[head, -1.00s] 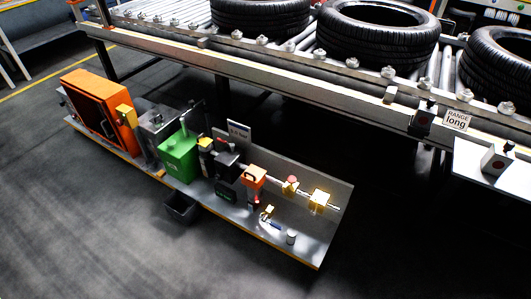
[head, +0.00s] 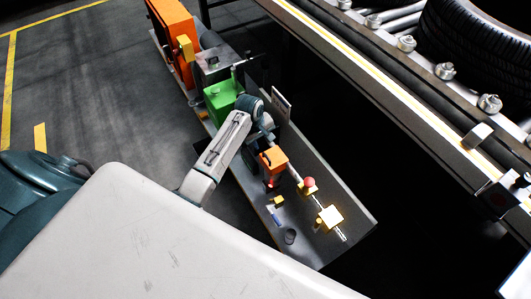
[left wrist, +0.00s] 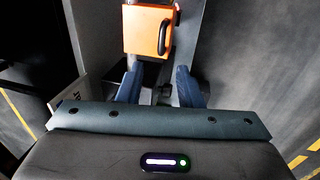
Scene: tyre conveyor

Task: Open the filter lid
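The filter is an orange box (head: 273,159) with a lid on the grey bench shelf in the head view. In the left wrist view its orange top (left wrist: 142,30) lies ahead at the upper middle, with a black bar handle (left wrist: 164,37) on its right part. My left gripper (left wrist: 158,72) is open, its two blue fingers apart and short of the orange box. No object is clearly held between them. In the head view my left arm reaches over the shelf beside the green box, and its fingertips are hard to make out. My right gripper is not in view.
A green box (head: 221,101) and a large orange cabinet (head: 171,40) stand farther along the shelf (head: 340,213). A red button (head: 308,183) and a yellow box (head: 330,217) are nearer. The tyre conveyor (head: 400,115) runs along the right. Open floor lies left.

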